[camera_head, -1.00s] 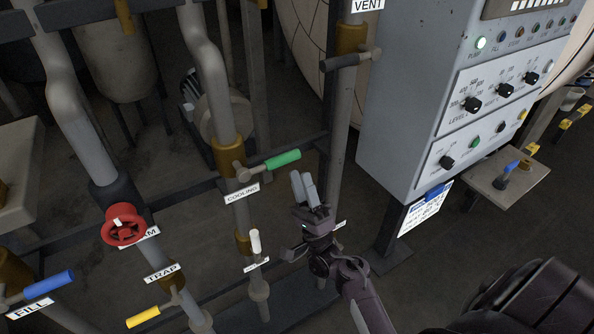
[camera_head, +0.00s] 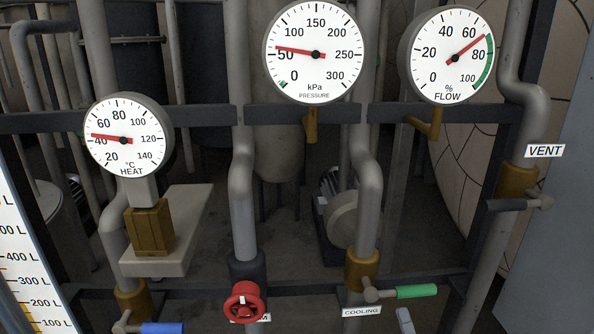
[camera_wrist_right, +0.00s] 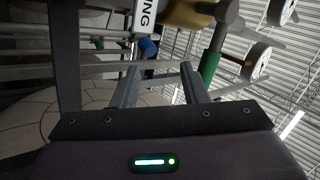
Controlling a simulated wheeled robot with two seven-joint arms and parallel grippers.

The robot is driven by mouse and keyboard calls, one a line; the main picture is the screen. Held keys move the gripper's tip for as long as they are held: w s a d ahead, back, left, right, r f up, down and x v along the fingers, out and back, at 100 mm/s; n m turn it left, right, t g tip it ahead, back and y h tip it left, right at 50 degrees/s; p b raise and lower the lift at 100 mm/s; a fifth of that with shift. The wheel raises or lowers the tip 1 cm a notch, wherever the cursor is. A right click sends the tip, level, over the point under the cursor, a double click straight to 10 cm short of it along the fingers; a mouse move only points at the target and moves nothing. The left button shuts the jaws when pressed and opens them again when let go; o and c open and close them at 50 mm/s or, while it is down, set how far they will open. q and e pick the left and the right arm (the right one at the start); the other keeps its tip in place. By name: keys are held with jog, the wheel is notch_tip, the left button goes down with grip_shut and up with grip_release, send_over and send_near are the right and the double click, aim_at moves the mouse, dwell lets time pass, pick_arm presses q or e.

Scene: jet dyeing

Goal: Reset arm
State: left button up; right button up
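Only a grey fingertip of my right gripper (camera_head: 405,320) shows at the bottom edge of the head view, just below the green cooling handle (camera_head: 416,291). In the right wrist view, the two fingers of my right gripper (camera_wrist_right: 158,85) stand apart with nothing between them. The green handle (camera_wrist_right: 210,68) shows beyond the fingers there, to the right; the gripper is not closed on it. My left gripper is in neither view now.
The heat gauge (camera_head: 124,140) reads near 40, the pressure gauge (camera_head: 315,54) near 50, the flow gauge (camera_head: 450,57) near 70. A red handwheel (camera_head: 244,302), a blue handle (camera_head: 163,328) and the dark vent handle (camera_head: 507,205) stick out from the pipes.

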jog(key=s+a+f+n+g+h, duration=0.3)
jog(key=f+n+g, duration=0.55)
jog(key=g, duration=0.35)
jog(key=s+n+g+h, duration=0.2)
jog(key=s+n+g, duration=0.2)
jog(key=s+g, duration=0.9)
jog(key=s+f+t, duration=0.1)
jog(key=s+f, duration=0.2)
jog(key=f, duration=1.2)
jog(key=s+f+t, duration=0.2)
jog(key=s+f, duration=0.1)
jog(key=f, duration=1.1)
jog(key=s+d+f+g, duration=0.1)
jog(key=s+d+f, duration=0.1)
jog(key=s+f, duration=1.7)
jog(key=shift+s+d+f+n+g, duration=0.3)
jog(key=shift+d+n, duration=0.05)
